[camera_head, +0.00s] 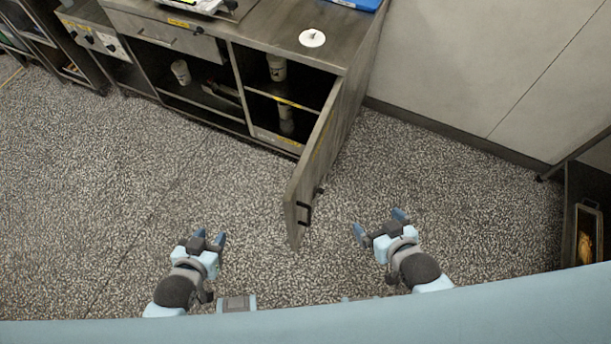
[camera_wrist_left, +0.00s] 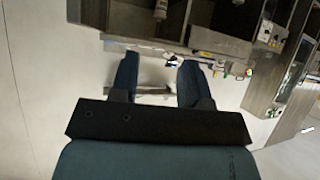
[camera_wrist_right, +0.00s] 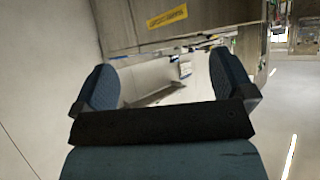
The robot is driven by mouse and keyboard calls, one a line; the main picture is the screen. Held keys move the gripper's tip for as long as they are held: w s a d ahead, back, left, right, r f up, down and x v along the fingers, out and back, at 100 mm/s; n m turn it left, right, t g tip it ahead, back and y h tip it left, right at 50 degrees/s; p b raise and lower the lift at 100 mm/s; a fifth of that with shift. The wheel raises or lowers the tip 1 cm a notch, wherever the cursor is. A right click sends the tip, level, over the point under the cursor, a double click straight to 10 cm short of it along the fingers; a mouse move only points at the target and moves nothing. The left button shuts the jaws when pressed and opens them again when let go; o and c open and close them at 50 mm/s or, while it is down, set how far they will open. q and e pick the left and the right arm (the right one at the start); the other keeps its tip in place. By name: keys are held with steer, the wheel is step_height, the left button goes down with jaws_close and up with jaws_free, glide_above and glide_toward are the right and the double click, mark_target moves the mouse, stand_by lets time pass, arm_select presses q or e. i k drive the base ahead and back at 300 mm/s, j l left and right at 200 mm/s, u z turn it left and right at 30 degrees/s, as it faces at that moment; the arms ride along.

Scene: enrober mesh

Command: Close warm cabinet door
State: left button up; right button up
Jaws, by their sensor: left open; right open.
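The grey metal cabinet door (camera_head: 318,157) stands wide open in the head view, swung out from the right side of the cabinet toward me. A dark handle (camera_head: 304,213) is near its free edge. The cabinet's open right compartment (camera_head: 303,88) shows containers on two levels. My left gripper (camera_head: 210,237) is open and empty, left of the door and apart from it. My right gripper (camera_head: 380,223) is open and empty, right of the door and apart from it. I cannot make out the door with certainty in either wrist view.
A white disc (camera_head: 312,38) lies on the cabinet top, with a blue item (camera_head: 358,4) behind it. A dark rack (camera_head: 588,215) is at the right edge. Speckled floor around the door is clear.

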mark_target(316, 159)
steer(key=l, duration=0.5)
steer(key=i+l+u, duration=0.1)
steer(key=l+u, duration=0.15)
steer(key=u, duration=0.25)
steer(key=l+u, duration=0.25)
steer(key=u, duration=0.25)
steer(key=l+u, duration=0.2)
steer(key=l, duration=0.35)
steer(key=k+l+u, duration=0.25)
steer(key=l, duration=0.25)
steer(key=k+l, duration=0.1)
steer(key=l, duration=0.75)
steer(key=k+l, duration=0.15)
steer(key=l, duration=0.25)
steer(key=l+u, duration=0.1)
steer(key=l, duration=0.3)
steer(key=k, duration=0.05)
